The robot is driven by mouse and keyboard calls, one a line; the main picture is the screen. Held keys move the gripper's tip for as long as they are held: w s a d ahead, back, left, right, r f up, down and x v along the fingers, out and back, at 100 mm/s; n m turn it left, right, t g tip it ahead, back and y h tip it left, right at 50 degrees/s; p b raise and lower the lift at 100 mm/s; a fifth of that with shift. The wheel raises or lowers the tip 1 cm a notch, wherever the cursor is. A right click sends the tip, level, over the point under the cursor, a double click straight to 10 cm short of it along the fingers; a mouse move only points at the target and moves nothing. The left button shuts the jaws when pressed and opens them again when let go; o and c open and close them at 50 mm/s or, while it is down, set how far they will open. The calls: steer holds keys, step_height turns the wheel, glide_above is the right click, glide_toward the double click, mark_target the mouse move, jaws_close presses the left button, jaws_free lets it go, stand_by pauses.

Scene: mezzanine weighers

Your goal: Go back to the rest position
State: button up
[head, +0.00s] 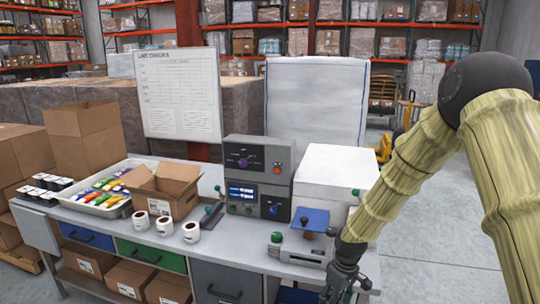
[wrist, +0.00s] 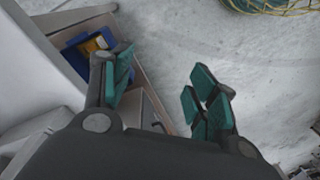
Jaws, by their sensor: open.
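My gripper (head: 346,283) hangs at the front right of the workbench (head: 240,247) in the head view, with my arm reaching down to it from the right. In the wrist view my gripper (wrist: 160,98) has its green-padded fingers spread wide apart, with nothing between them. Below the fingers are pale floor and an open drawer (wrist: 112,20) at the upper left. A blue bin (wrist: 74,42) with something yellow lies in that drawer.
The bench holds a grey control box (head: 258,165), a white cabinet (head: 330,172), a blue-topped device (head: 310,219), an open carton (head: 168,205), a tray of colourful items (head: 122,205) and white rolls. Clear floor (head: 440,240) lies at right. A yellow net or cord (wrist: 265,5) lies on it.

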steer(key=s+f+m+b, duration=0.2)
steer(key=s+f+m, duration=0.2)
steer(key=s+f, duration=1.75)
steer(key=s+d+f+m, duration=0.1)
steer(key=s+f, duration=0.1)
steer(key=s, duration=0.7)
steer(key=s+d+f+m+h+b, duration=0.1)
steer(key=s+d+m, duration=0.1)
steer(key=s, duration=0.7)
steer(key=shift+s+f, duration=0.35)
steer(key=shift+d, duration=0.1)
